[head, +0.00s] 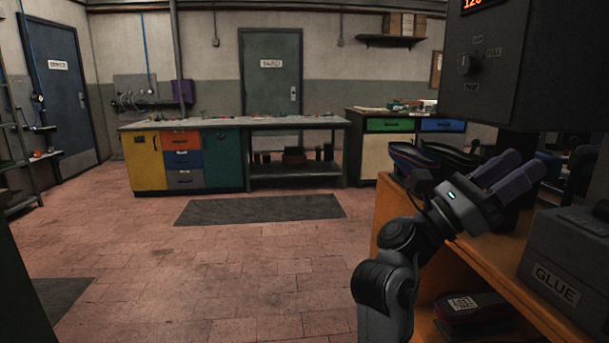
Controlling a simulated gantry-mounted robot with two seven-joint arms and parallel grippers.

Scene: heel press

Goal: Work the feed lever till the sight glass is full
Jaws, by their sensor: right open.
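My right gripper (524,164) reaches in from below at the right of the head view. Its two purple fingers are apart, with nothing seen between them. They point up and right, in front of dark shoes on the orange bench. A dark machine housing (545,70) hangs above them, with a knob (468,64) and a red lit display cut off by the top edge. I cannot make out a feed lever or a sight glass. My left gripper is not in view.
A grey box marked GLUE (553,284) stands at the lower right. Dark shoes (415,160) sit on the orange bench (395,205), and another lies on its lower shelf. A long workbench (238,122) stands across the room. The tiled floor at left is open around a dark mat (260,208).

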